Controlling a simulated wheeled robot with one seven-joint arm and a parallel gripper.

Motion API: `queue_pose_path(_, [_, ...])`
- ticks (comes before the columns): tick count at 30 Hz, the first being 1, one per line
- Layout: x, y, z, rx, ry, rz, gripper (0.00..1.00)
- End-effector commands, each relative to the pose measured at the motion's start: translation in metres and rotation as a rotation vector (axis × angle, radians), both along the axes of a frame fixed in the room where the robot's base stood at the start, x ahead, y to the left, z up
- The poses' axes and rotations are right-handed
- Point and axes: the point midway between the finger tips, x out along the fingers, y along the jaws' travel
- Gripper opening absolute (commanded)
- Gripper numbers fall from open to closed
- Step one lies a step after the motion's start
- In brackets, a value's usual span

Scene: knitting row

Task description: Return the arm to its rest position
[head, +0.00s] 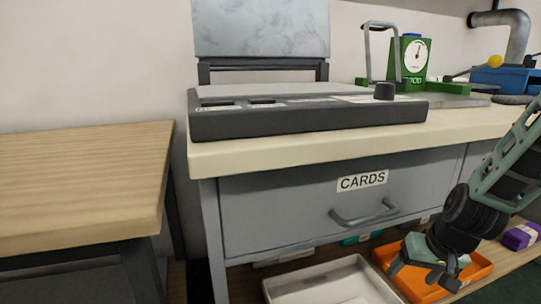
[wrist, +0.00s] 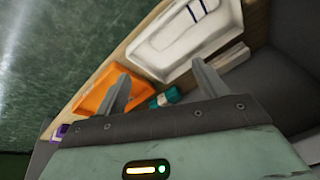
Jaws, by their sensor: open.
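My gripper (head: 425,274) is at the lower right of the head view, at the end of my green and black arm. It hangs in front of the orange tray (head: 480,268) and covers part of it. In the wrist view my gripper (wrist: 162,88) has its two grey fingers spread apart, with nothing between them. The orange tray (wrist: 103,93) shows behind the left finger there.
A grey drawer labelled CARDS (head: 290,215) is closed above the low shelf. A white tray (head: 335,283) sits on the shelf, with a teal item (wrist: 168,96) behind it. A purple item (head: 521,236) lies at right. A wooden table (head: 80,185) stands at left.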

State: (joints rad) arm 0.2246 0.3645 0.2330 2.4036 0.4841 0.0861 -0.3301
Motion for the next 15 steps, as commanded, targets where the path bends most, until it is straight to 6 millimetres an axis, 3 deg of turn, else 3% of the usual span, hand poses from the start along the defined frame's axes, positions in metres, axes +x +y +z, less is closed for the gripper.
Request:
queue_pose_path(1, [-0.011, 0.001, 0.014, -0.022, 0.0, 0.035, 0.72])
queue_pose_path(4, [-0.032, -0.001, 0.032, -0.055, 0.017, 0.076, 0.72])
queue_pose_path(15, [-0.092, -0.018, 0.072, -0.166, 0.064, 0.149, 0.72])
